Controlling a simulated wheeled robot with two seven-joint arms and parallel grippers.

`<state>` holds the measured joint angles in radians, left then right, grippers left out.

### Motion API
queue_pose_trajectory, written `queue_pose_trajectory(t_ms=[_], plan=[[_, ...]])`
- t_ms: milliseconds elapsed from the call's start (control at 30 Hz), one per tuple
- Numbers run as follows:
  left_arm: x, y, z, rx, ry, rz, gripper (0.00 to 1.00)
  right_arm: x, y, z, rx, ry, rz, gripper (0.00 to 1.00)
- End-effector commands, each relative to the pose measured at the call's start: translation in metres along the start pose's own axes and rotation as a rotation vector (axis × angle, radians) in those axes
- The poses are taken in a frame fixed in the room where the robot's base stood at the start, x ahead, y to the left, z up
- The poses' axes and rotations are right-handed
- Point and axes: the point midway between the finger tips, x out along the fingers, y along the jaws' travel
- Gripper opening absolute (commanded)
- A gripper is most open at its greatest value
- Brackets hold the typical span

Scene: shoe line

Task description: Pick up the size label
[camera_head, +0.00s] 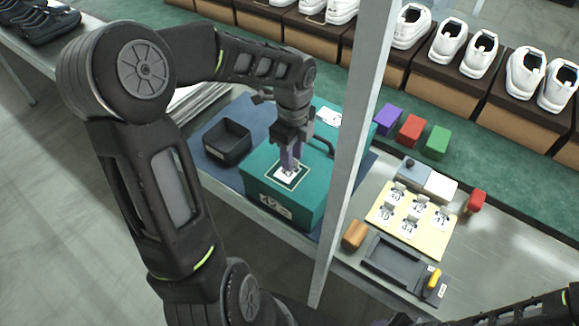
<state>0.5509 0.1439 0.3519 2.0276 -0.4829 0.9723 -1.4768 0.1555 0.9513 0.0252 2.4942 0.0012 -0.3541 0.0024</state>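Several white size labels (408,228) with dark numbers and small grey tabs stand on a yellow board (377,217) at the right. My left gripper (289,168) points down over the teal shoe box (316,185), away from that board. Its purple fingers are close together at a white label (285,175) inside a white square outline on the box top. I cannot tell whether they grip it. The box front carries a printed size number. Of my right arm, only dark parts show along the bottom right edge, and its fingertips cannot be made out.
A grey post (352,165) stands between the box and the board. A black bin (227,142) is left of the box. Purple, red and green blocks (437,142) lie behind the board. A dark tray (394,262) and orange block (355,235) lie in front. White shoes stand on boxes behind.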

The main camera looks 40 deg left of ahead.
Motion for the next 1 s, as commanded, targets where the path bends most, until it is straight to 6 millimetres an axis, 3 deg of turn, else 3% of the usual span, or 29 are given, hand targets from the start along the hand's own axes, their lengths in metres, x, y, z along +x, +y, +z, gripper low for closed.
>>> queue_pose_trajectory(t_ms=[233,600,1000], plan=[[-0.0003,0.0000,0.0001,0.000,0.000,0.000,0.30,0.0000,0.0000,0.0000,0.000,0.000,0.000,0.36],[-0.0003,0.0000,0.0001,0.000,0.000,0.000,0.00,0.0000,-0.0001,0.0000,0.000,0.000,0.000,0.36],[-0.0003,0.0000,0.0001,0.000,0.000,0.000,0.00,0.0000,-0.0001,0.0000,0.000,0.000,0.000,0.36]])
